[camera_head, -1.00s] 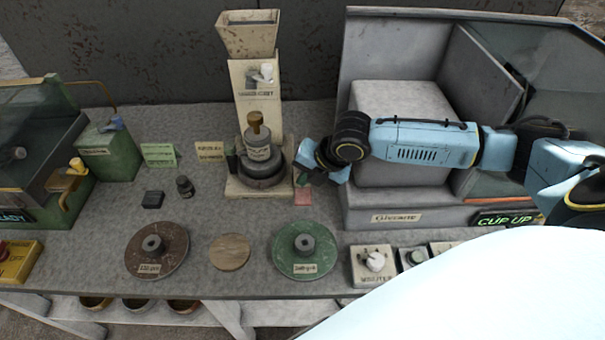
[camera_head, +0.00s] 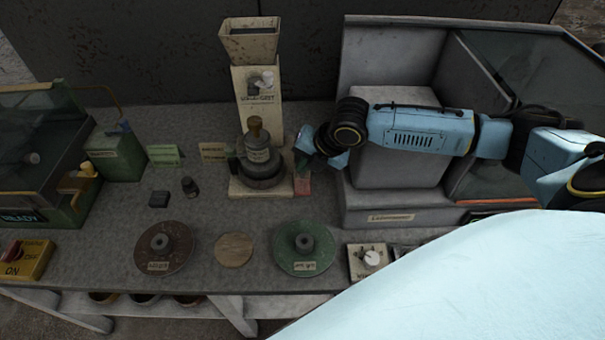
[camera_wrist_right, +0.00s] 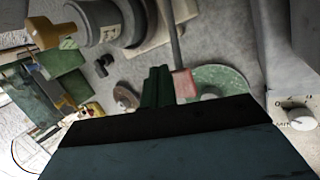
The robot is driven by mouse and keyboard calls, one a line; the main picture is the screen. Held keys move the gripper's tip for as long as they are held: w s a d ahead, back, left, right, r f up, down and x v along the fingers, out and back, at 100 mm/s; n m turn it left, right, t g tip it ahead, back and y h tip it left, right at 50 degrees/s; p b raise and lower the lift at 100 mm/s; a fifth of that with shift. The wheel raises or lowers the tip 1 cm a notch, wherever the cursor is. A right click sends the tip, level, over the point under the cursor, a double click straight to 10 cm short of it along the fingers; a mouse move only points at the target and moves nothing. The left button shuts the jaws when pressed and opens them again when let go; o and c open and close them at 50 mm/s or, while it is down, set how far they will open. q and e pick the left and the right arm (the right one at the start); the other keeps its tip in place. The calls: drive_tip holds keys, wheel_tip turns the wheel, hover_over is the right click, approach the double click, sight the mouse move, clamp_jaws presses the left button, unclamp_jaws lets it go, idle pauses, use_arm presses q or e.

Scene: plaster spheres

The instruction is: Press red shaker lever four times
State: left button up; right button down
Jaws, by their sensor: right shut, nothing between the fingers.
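The red lever (camera_head: 303,186) is a small faded red pad at the right side of the cream shaker stand (camera_head: 235,188). In the right wrist view its red pad (camera_wrist_right: 184,84) sits at the end of a grey bar. My right gripper (camera_head: 302,164) is shut and empty, its dark green fingertips just above and beside the pad. In the wrist view the fingers (camera_wrist_right: 158,86) are together to the left of the pad; I cannot tell whether they touch it. My left gripper is not in view.
A brown disc (camera_head: 163,263), a wooden disc (camera_head: 235,262) and a green disc (camera_head: 288,262) lie along the front of the grey bench. A large grey machine (camera_head: 392,218) stands right of the lever, below my right arm. A knob box (camera_head: 358,271) sits at the front.

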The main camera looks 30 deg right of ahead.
drive_tip(key=shift+w, duration=0.1)
drive_tip(key=r+p, duration=0.1)
drive_tip(key=w+r+p, duration=0.1)
drive_tip(key=r+p, duration=0.1)
drive_tip(key=d+r+p, duration=0.1)
drive_tip(key=shift+w+r, duration=0.3)
drive_tip(key=shift+w, duration=0.05)
idle(0.7)
